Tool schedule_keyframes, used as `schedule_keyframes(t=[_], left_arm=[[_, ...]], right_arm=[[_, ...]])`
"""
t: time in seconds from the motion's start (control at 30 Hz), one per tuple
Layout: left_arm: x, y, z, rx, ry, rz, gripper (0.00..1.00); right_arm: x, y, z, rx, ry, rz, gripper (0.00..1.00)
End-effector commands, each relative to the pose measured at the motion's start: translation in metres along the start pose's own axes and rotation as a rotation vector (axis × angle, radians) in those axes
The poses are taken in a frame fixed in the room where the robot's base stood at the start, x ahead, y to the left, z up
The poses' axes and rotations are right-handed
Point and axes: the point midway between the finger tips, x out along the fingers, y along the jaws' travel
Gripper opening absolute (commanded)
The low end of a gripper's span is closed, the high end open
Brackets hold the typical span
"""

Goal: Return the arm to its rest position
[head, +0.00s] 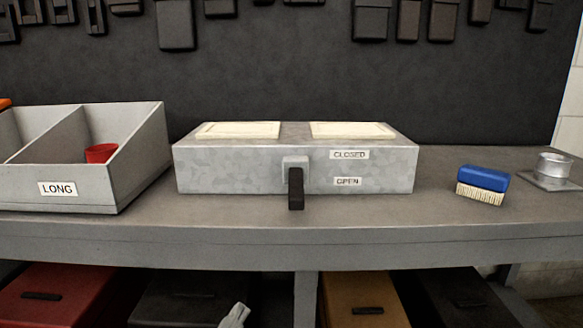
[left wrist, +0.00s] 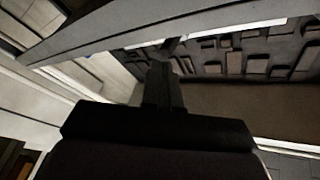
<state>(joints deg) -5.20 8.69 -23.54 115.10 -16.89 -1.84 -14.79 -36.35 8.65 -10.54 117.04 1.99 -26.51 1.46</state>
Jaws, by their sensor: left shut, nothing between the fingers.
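My left gripper (left wrist: 163,88) shows in the left wrist view as dark fingers pressed together with nothing between them. In the head view only a small pale grey part of my left arm shows at the bottom edge, below the bench front and well apart from everything on the bench. My right gripper is in neither view. A galvanized metal box (head: 230,171) stands on the bench with a black-handled lever (head: 296,188) on its front. The lever handle points straight down. A CLOSED label (head: 349,155) sits above an OPEN label (head: 348,181) to its right.
A grey bin (head: 90,187) marked LONG, with a red object (head: 101,153) in it, stands left. A blue brush (head: 483,184) and a metal collar on a plate (head: 553,167) are right. Cases, one red (head: 60,300), sit under the bench (head: 200,236). The bench front strip is clear.

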Motion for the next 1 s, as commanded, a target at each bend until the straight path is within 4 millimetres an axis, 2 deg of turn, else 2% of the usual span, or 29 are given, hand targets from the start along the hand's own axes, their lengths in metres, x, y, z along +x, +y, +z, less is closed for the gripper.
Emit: schedule_keyframes(t=[0.03, 0.1, 0.2, 0.33, 0.5, 0.53, 0.6, 0.8, 1.0], left_arm=[[-0.021, 0.011, 0.03, -0.086, -0.112, 0.022, 0.0], [-0.05, 0.025, 0.065, -0.198, -0.257, 0.044, 0.0], [-0.097, 0.046, 0.106, -0.349, -0.453, 0.066, 0.0], [-0.159, 0.07, 0.144, -0.515, -0.678, 0.079, 0.0], [-0.241, 0.098, 0.172, -0.696, -0.943, 0.081, 0.0], [-0.246, 0.096, 0.169, -0.712, -0.965, 0.079, 0.0], [-0.234, 0.081, 0.153, -0.699, -0.945, 0.076, 0.0], [-0.227, 0.057, 0.125, -0.686, -0.945, 0.073, 0.0], [-0.219, 0.029, 0.091, -0.673, -0.945, 0.068, 0.0]], right_arm=[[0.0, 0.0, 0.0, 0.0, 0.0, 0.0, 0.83], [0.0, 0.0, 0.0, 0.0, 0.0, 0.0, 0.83], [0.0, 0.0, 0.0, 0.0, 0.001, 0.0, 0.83], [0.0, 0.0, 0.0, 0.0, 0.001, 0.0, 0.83], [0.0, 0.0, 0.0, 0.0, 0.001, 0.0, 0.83], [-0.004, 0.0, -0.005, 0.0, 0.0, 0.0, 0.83], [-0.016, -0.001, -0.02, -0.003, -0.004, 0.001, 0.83], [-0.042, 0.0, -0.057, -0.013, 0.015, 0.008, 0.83], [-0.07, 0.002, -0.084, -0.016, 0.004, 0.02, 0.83]])
